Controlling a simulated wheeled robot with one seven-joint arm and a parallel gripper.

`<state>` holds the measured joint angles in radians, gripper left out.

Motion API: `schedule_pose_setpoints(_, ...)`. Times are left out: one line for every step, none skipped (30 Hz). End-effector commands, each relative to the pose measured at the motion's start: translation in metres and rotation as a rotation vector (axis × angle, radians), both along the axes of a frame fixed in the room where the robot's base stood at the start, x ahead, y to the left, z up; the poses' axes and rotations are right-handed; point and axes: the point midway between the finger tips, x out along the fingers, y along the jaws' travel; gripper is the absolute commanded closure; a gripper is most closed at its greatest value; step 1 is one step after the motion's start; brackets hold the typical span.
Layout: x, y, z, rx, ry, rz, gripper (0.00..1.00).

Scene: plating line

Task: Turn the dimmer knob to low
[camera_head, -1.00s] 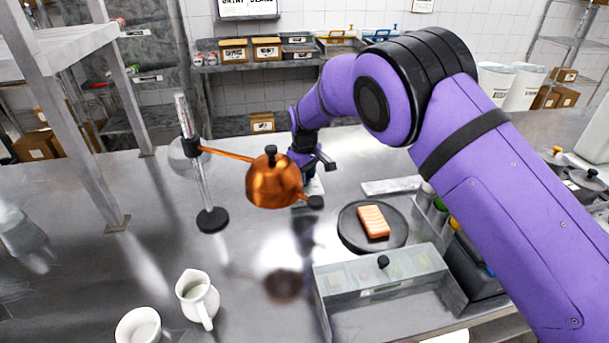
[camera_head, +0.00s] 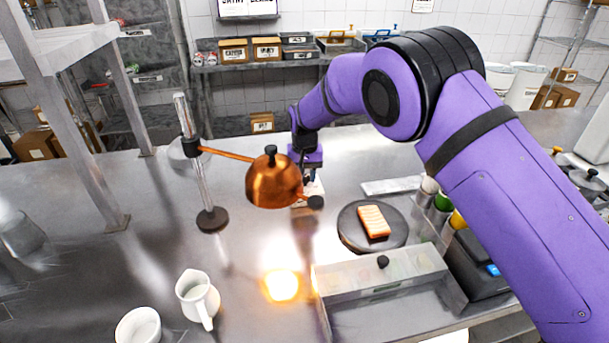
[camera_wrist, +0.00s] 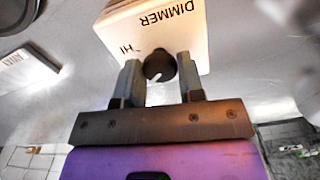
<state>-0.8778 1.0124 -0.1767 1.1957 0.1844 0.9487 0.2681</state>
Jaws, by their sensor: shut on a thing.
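A white dimmer box (camera_wrist: 165,30) fills the top of the wrist view, its lettering "DIMMER" and "HI" upside down. Its black knob (camera_wrist: 160,66) sits between the fingers of my gripper (camera_wrist: 159,77), which is shut on it. A pale pointer mark on the knob points toward the lower left of that view. In the head view my gripper (camera_head: 309,175) reaches down behind the copper lamp (camera_head: 274,182), and the dimmer box (camera_head: 317,189) is mostly hidden there. A bright warm glow lies on the counter below the lamp.
The lamp hangs on a stand (camera_head: 205,190), close in front of my gripper. A dark plate (camera_head: 350,236) with a salmon piece (camera_head: 374,221) lies to the right. A clear-lidded bin (camera_head: 345,289) and bottles (camera_head: 442,203) stand nearer my arm. A white jug (camera_head: 197,298) stands front left.

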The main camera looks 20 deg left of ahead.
Motion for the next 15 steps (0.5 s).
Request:
schedule_pose_setpoints(0.0005, -0.0002, 0.0004, 0.0, -0.001, -0.022, 0.88)
schedule_pose_setpoints(0.0005, -0.0002, 0.0004, 0.0, -0.001, -0.035, 0.88)
schedule_pose_setpoints(0.0005, -0.0002, 0.0004, 0.0, -0.001, -0.051, 0.88)
schedule_pose_setpoints(0.0005, -0.0002, 0.0004, 0.0, -0.001, -0.062, 0.88)
schedule_pose_setpoints(0.0005, -0.0002, 0.0004, 0.0, -0.001, -0.071, 0.88)
schedule_pose_setpoints(0.0005, -0.0002, 0.0004, 0.0, -0.001, -0.083, 0.88)
schedule_pose_setpoints(0.0005, -0.0002, 0.0004, 0.0, -0.001, -0.091, 0.88)
schedule_pose_setpoints(0.0005, -0.0002, 0.0004, 0.0, -0.001, -0.096, 0.88)
schedule_pose_setpoints(0.0004, -0.0002, 0.0004, 0.0, -0.001, -0.103, 0.88)
schedule_pose_setpoints(0.0004, -0.0002, 0.0004, 0.0, -0.001, -0.108, 0.88)
schedule_pose_setpoints(0.0005, -0.0001, 0.0005, 0.0, -0.001, -0.112, 0.88)
schedule_pose_setpoints(0.0005, -0.0001, 0.0005, 0.0, -0.001, -0.116, 0.88)
schedule_pose_setpoints(0.0005, -0.0001, 0.0005, 0.0, -0.001, -0.118, 0.88)
schedule_pose_setpoints(0.0004, -0.0002, 0.0005, 0.0, -0.001, -0.119, 0.88)
schedule_pose_setpoints(0.0004, -0.0002, 0.0005, 0.0, -0.001, -0.12, 0.88)
